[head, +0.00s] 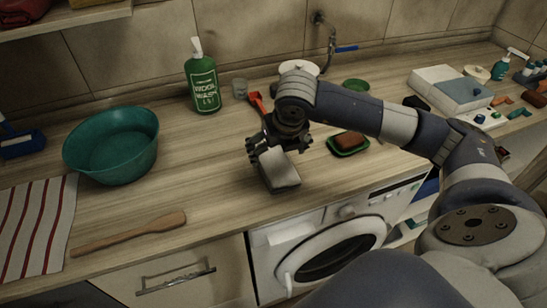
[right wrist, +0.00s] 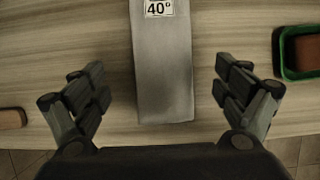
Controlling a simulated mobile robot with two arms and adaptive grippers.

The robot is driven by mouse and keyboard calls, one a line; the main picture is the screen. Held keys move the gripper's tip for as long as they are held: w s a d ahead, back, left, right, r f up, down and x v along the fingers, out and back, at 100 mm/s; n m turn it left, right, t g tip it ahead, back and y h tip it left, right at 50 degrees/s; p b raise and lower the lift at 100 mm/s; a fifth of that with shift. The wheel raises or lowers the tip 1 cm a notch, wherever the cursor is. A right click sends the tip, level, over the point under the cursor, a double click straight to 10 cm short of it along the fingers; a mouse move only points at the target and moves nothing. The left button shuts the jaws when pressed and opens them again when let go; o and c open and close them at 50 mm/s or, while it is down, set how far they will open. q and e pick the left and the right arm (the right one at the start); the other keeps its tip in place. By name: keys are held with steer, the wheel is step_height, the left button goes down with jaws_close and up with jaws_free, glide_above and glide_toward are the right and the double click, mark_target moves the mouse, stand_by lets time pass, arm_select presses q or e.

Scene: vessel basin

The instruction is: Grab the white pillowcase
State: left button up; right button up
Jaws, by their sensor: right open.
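The white pillowcase (head: 284,177) looks like a small folded pale bundle on the wooden counter, near its front edge above the washing machine. In the right wrist view the pillowcase (right wrist: 164,75) is a long greyish strip with a "40°" label at its top. My right gripper (head: 272,147) is over the pillowcase and partly hides it in the head view. In the right wrist view my right gripper (right wrist: 160,88) is open, with one finger on each side of the strip and a gap on both sides. My left gripper is not in view.
A green soap dish with a brown bar (head: 349,142) is close on the right. A wooden spatula (head: 130,233), teal basin (head: 112,145) and striped cloth (head: 38,228) lie left. A green bottle (head: 203,82) and red-handled tool (head: 257,103) stand behind. The washing machine (head: 335,235) is below.

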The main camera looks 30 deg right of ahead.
mark_target(275, 157)
steer(key=shift+w+f, duration=0.2)
steer(key=shift+f, duration=0.15)
steer(key=shift+w+d+f+p, duration=0.15)
steer(key=shift+w+f+p, duration=0.05)
steer(key=shift+f+p, duration=0.15)
steer(key=p+x, duration=0.1)
steer(key=x, duration=0.2)
steer(key=shift+d+f+p, duration=0.15)
steer(key=shift+p, duration=0.15)
steer(key=shift+w+f, duration=0.1)
steer(key=shift+f, duration=0.25)
steer(key=shift+w+f, duration=0.1)
steer(key=shift+f, duration=0.05)
steer(key=shift+c, duration=0.3)
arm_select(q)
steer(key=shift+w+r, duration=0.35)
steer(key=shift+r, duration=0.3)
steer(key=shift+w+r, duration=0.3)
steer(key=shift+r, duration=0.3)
arm_select(e)
steer(key=c, duration=1.3)
